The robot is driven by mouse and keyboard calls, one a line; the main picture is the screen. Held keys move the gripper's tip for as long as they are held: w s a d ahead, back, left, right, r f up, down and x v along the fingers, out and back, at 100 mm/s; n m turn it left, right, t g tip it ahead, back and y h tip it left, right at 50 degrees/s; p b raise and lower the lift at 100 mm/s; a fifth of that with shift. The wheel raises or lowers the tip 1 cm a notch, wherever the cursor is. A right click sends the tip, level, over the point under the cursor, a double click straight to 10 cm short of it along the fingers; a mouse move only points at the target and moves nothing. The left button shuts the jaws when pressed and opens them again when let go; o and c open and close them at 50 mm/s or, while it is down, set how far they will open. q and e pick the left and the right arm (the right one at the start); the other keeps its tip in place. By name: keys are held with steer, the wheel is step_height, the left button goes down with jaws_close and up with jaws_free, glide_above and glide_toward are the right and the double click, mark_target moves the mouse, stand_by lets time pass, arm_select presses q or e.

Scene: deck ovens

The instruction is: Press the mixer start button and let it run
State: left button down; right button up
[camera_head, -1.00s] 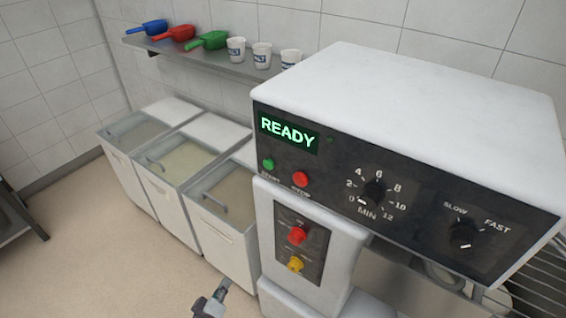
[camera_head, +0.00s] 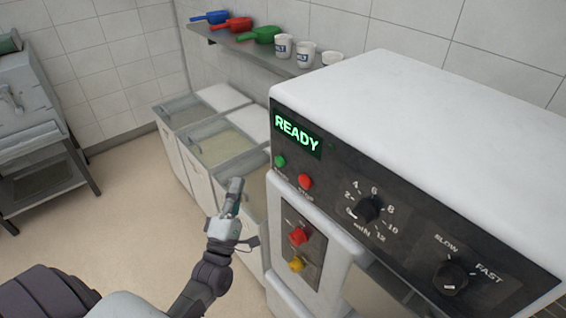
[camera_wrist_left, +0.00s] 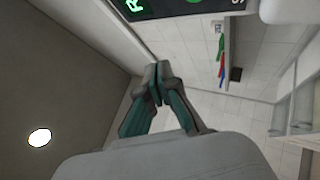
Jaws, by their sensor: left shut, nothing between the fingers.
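The mixer (camera_head: 430,110) stands at the right with a dark control panel; its display (camera_head: 297,134) reads READY in green. The green start button (camera_head: 280,161) is below the display, with the red stop button (camera_head: 305,181) to its right. My left gripper (camera_head: 236,184) is shut and empty, in the air to the left of the panel and a little below the green button, apart from it. In the left wrist view its closed fingers (camera_wrist_left: 157,72) show, with the edge of the panel (camera_wrist_left: 170,8) beyond. My right gripper is not in view.
A timer knob (camera_head: 369,209) and a speed knob (camera_head: 450,277) are on the panel. Red (camera_head: 298,236) and yellow (camera_head: 296,264) controls sit on the mixer's column. Ingredient bins (camera_head: 212,142) stand behind my gripper, under a shelf (camera_head: 250,48) with scoops and cups.

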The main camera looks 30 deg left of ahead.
mark_target(279, 162)
arm_select(q)
steer(key=w+d+b, duration=0.2)
steer(key=w+d, duration=0.1)
steer(key=w, duration=0.5)
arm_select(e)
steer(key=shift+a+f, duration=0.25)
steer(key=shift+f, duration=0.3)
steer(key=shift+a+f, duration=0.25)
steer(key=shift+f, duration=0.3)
arm_select(q)
steer(key=shift+w+d, duration=0.1)
steer(key=shift+d, duration=0.05)
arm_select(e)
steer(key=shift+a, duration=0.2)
arm_select(q)
steer(key=shift+w, duration=0.1)
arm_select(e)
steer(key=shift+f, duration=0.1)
arm_select(q)
steer(key=shift+w+d+b, duration=0.15)
steer(key=shift+w+b, duration=0.15)
steer(key=shift+b, duration=0.05)
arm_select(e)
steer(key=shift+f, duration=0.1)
